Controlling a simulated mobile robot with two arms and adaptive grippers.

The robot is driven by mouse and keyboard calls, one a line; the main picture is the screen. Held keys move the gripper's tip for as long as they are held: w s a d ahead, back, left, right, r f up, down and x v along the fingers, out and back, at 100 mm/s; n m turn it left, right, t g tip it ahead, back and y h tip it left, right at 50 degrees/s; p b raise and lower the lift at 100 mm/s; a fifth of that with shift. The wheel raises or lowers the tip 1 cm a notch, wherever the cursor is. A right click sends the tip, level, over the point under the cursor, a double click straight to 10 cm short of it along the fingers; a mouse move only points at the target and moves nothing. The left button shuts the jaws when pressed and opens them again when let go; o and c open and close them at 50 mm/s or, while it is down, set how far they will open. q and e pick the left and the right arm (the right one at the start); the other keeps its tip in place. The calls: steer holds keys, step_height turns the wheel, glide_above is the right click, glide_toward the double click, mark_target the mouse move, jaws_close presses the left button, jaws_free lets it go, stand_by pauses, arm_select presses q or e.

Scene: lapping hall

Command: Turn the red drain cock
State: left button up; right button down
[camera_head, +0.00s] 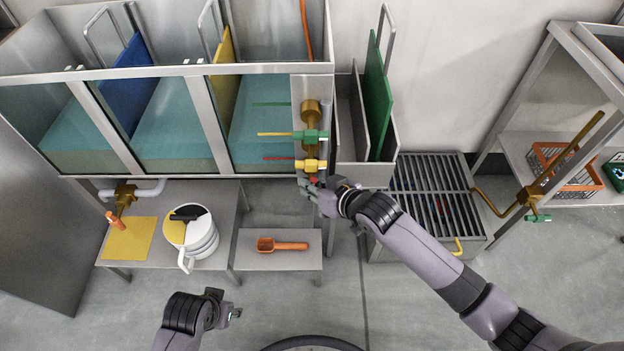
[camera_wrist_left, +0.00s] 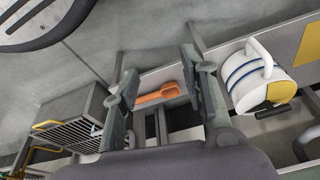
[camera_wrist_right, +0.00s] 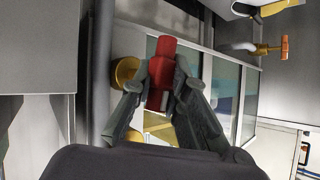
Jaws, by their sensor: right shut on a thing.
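The red drain cock (camera_wrist_right: 162,72) shows in the right wrist view between the fingers of my right gripper (camera_wrist_right: 158,95). The fingers are shut on its red handle. In the head view only a small red part (camera_head: 313,180) shows, below the yellow cock (camera_head: 311,165) and the green cock (camera_head: 310,135) on the brass pipe column; my right gripper (camera_head: 307,186) covers the rest. My left gripper (camera_head: 226,309) is low in the head view, away from the cocks. In the left wrist view its fingers (camera_wrist_left: 160,85) are spread apart with nothing held between them.
Glass-fronted tanks of teal liquid (camera_head: 175,130) stand left of the cocks. Below are a white bucket (camera_head: 200,240), a yellow cloth (camera_head: 128,238) and an orange scoop (camera_head: 281,245) on low steel tables. A floor grate (camera_head: 432,195) lies to the right. The floor in front is open.

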steer(key=shift+r+h+p, duration=0.15)
steer(key=shift+h+p, duration=0.15)
steer(key=shift+p, duration=0.75)
steer(key=shift+a+n+h+p, duration=0.1)
steer(key=shift+n+h+p, duration=0.3)
steer(key=shift+p, duration=0.4)
arm_select(q)
steer(key=s+f, duration=0.2)
steer(key=f, duration=0.5)
steer(key=s+f+g, duration=0.1)
steer(key=s+f, duration=0.2)
steer(key=f, duration=0.4)
steer(key=shift+s+a, duration=0.3)
steer(key=shift+s, duration=0.05)
arm_select(e)
steer(key=c, duration=1.6)
jaws_free()
steer(key=shift+o, duration=0.2)
steer(key=v, duration=1.1)
steer(key=shift+s+d+r, duration=0.15)
steer(key=shift+s+d, duration=0.1)
